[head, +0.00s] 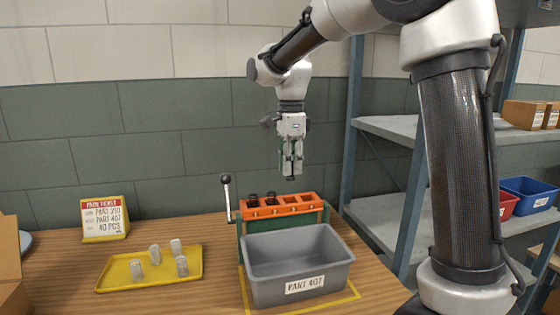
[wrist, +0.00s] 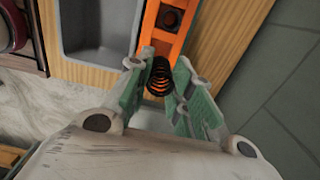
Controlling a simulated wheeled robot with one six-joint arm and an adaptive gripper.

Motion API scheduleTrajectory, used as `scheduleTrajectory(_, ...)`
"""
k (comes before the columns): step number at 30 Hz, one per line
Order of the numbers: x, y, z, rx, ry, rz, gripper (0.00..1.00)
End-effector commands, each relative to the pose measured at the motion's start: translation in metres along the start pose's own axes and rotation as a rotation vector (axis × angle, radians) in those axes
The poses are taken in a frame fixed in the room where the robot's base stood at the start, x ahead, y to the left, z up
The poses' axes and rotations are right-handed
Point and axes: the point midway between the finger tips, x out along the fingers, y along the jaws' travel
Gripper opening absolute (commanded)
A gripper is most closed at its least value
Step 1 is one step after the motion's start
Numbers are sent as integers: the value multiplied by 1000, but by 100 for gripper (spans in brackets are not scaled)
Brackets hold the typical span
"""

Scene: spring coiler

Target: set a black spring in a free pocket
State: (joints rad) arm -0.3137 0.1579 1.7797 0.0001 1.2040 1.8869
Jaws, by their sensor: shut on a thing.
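My gripper (head: 291,172) hangs pointing down above the orange pocket strip (head: 282,212). Its fingers are shut on a black spring (wrist: 160,78), which sits between the green fingertips in the wrist view; in the head view only a dark bit shows at the tips. The held spring is apart from the strip, over its right half in the head view. The two left pockets each hold a dark spring, the left one (head: 253,200) and the one beside it (head: 271,198). The two right pockets look empty. The wrist view shows a pocket (wrist: 170,18) beyond the held spring.
A grey bin (head: 298,243) labelled PART 407 stands in front of the strip. A lever (head: 227,196) rises at the strip's left. A yellow tray (head: 115,282) holds several pale coils. A ticket sign (head: 104,219) stands behind it. Shelves (head: 385,128) are at right.

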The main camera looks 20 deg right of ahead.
Motion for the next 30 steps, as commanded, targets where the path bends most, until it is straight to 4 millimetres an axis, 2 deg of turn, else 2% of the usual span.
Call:
scheduleTrajectory(21, 60, 0, 0, 0, 0, 1, 2)
scheduleTrajectory(30, 75, 0, 0, 0, 0, 1, 2)
